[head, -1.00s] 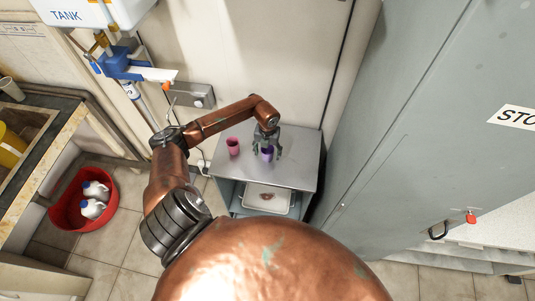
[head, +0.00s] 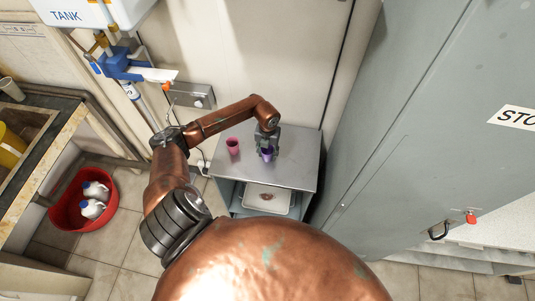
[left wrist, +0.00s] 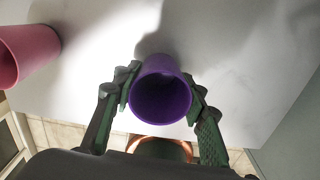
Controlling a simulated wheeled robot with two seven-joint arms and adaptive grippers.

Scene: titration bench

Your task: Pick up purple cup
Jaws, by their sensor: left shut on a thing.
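The purple cup (head: 267,154) stands on the grey metal table, partly hidden by my gripper in the head view. In the left wrist view the purple cup (left wrist: 160,92) sits between the two fingers, its open mouth toward the camera. My left gripper (head: 267,146) reaches down over the table and is shut on the cup. Its green-padded fingers (left wrist: 162,95) press on both sides of the cup in the left wrist view. I cannot tell any gap between cup and table. My right gripper is not in view.
A pink cup (head: 233,146) stands on the table (head: 300,160) left of the purple one; it also shows in the left wrist view (left wrist: 26,52). A white tray (head: 251,206) is on the shelf below. A grey cabinet (head: 400,130) stands right, a wall behind.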

